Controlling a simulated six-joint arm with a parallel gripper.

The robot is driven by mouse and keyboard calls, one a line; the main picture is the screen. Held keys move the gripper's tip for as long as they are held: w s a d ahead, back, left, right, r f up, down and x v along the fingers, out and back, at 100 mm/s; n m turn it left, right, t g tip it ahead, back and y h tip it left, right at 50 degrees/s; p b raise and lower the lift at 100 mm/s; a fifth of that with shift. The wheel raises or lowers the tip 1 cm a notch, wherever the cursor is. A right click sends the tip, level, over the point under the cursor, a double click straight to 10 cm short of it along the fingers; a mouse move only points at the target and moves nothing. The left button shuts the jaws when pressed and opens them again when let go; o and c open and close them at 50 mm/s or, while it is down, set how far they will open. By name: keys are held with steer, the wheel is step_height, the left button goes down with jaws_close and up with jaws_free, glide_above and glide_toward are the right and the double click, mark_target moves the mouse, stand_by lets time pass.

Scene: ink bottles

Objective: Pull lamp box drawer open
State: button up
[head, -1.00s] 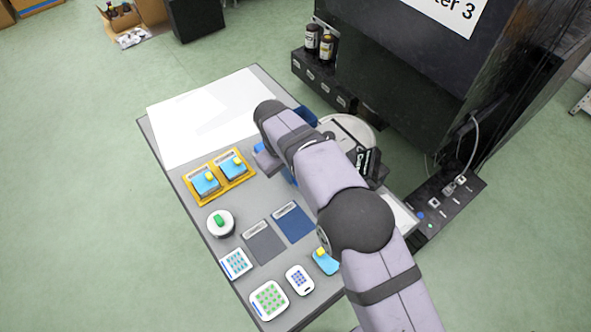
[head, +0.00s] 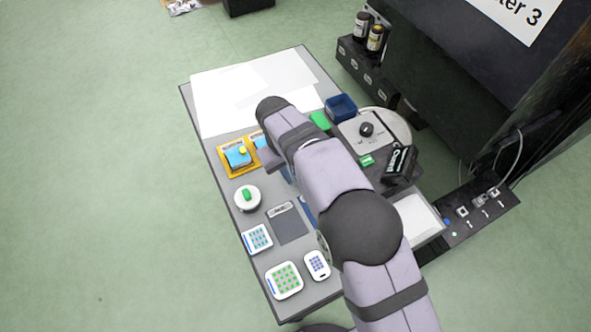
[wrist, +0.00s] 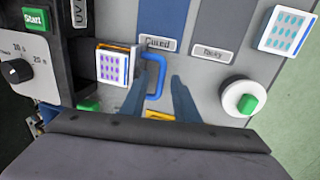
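The lamp box (head: 350,140) stands right of my arm in the head view, with a black knob and a green button on top. In the wrist view its dial panel (wrist: 18,72) and green Start button (wrist: 36,19) are at the left. A blue U-shaped handle (wrist: 153,75) sits near the lamp box, beside a purple-dotted pad (wrist: 112,66). How the handle joins the drawer is not clear. My gripper (wrist: 163,80) is open, its blue-grey fingers apart at the handle. I cannot tell whether they touch it. In the head view my arm hides the gripper and handle.
Cured (wrist: 158,43) and Tacky (wrist: 211,52) labels mark mats on the table. A white round dish with a green piece (head: 247,197), dotted pads (head: 285,280) and a yellow tray (head: 224,160) are left of my arm. A blue bin (head: 341,107) stands behind the lamp box.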

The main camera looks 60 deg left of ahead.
step_height(320, 180, up, 7)
steer(key=s+b, duration=0.1)
steer(key=shift+s, duration=0.15)
stand_by(0.4)
steer(key=shift+r, duration=0.15)
step_height(320, 180, up, 7)
steer(key=p, duration=0.6)
steer(key=shift+p, duration=0.4)
stand_by(0.4)
